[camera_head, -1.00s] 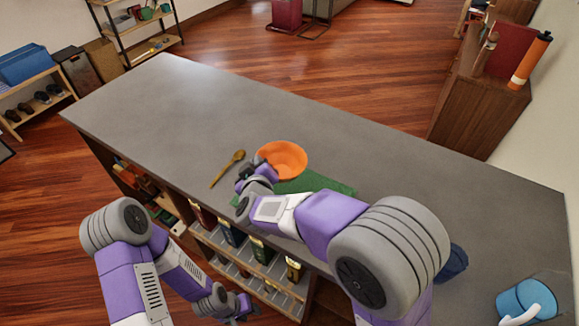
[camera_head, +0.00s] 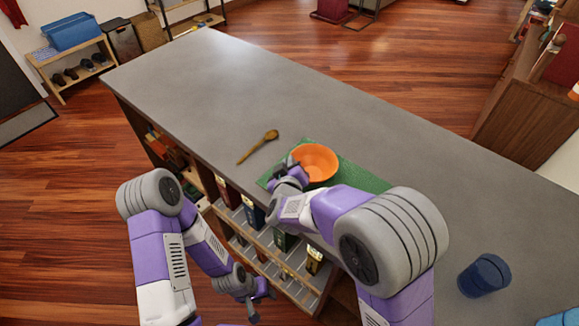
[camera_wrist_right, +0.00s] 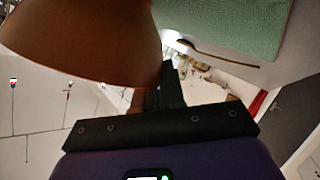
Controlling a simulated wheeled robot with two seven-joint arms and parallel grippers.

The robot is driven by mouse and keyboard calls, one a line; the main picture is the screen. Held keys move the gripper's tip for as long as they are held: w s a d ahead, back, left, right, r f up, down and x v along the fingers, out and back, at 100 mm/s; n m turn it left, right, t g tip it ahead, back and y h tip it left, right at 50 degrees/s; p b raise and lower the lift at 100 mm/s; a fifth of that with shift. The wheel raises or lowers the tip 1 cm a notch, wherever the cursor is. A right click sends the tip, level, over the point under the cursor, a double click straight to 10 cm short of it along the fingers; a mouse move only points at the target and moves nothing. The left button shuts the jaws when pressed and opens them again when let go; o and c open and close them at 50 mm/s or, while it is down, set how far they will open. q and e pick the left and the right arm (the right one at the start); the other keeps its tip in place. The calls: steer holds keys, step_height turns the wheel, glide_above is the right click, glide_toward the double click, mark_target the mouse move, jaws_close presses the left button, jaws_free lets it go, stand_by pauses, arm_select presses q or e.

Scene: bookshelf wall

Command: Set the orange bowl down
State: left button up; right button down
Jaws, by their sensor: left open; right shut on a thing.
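The orange bowl (camera_head: 318,161) is over the green mat (camera_head: 362,180) on the grey counter in the head view. My right gripper (camera_head: 292,170) is shut on the bowl's near-left rim. In the right wrist view the bowl (camera_wrist_right: 80,38) fills the upper left, with the mat (camera_wrist_right: 225,22) at the top. I cannot tell whether the bowl's base touches the mat. My left gripper (camera_head: 254,303) is open and empty, low in front of the counter's shelves.
A wooden spoon (camera_head: 258,146) lies on the counter (camera_head: 225,85) left of the bowl. A dark blue cup (camera_head: 485,275) stands at the lower right. Shelves with boxes (camera_head: 252,214) are under the counter's front edge. The counter's far left is clear.

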steer(key=c, duration=1.2)
jaws_free()
steer(key=shift+r, duration=0.1)
steer(key=shift+s+r, duration=0.1)
steer(key=shift+s, duration=0.25)
steer(key=p+v, duration=0.3)
steer(key=v, duration=0.8)
steer(key=shift+s, duration=0.2)
